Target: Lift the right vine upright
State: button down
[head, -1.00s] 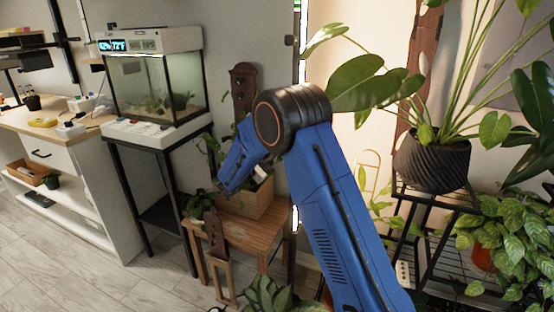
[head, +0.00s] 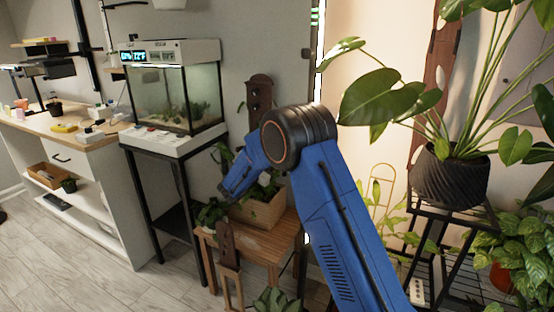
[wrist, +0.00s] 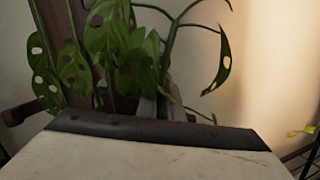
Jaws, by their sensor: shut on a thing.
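A wooden planter box (head: 258,212) with green plants stands on a small wooden stool. My gripper (head: 228,192) is at the box's left front, small and partly lost against the leaves. In the wrist view, a green vine (wrist: 168,55) with holed leaves rises behind a pale slab with a dark edge. Its stem goes down to the middle of that edge, where my gripper is shut on it. The fingertips are mostly hidden. One holed leaf hangs at the right of the stem, and more leaves hang at the left in front of a brown board (wrist: 92,40).
An aquarium (head: 180,95) on a black stand is left of the stool (head: 270,249). A brown wooden trellis post (head: 260,95) stands behind the box. A large plant in a black pot (head: 450,178) is on a rack at right. Floor (head: 80,245) is clear at left.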

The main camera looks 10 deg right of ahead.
jog(key=c, duration=1.9)
grip_release()
